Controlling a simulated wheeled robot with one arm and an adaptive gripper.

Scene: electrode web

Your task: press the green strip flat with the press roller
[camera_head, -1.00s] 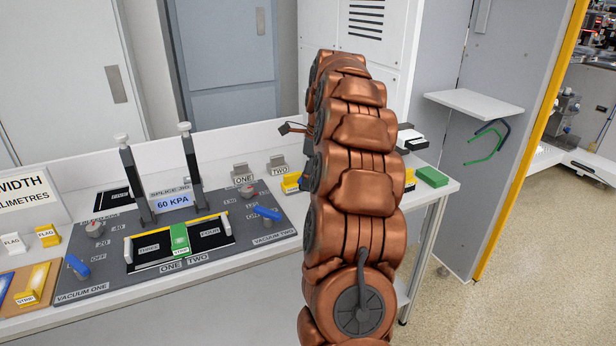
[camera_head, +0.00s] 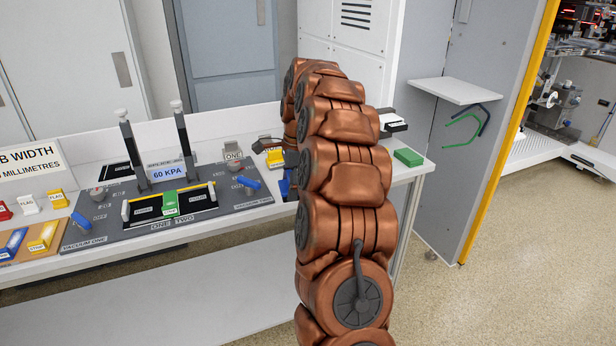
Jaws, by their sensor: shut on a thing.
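The green strip (camera_head: 170,204) lies across the seam between two black sheets on the grey splice plate (camera_head: 105,236), between the ONE and TWO markings. From this distance I cannot tell whether it lies fully flat. My copper-coloured arm stands upright right of the plate and bends away from me at its top. I cannot make out the press roller.
Two dark posts (camera_head: 132,150) with white knobs rise behind the strip, beside a 60 KPA sign (camera_head: 167,171). Blue valve levers (camera_head: 248,183) sit at the plate's sides. A green block (camera_head: 408,157) lies at the table's right end. Floor right of the table is clear.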

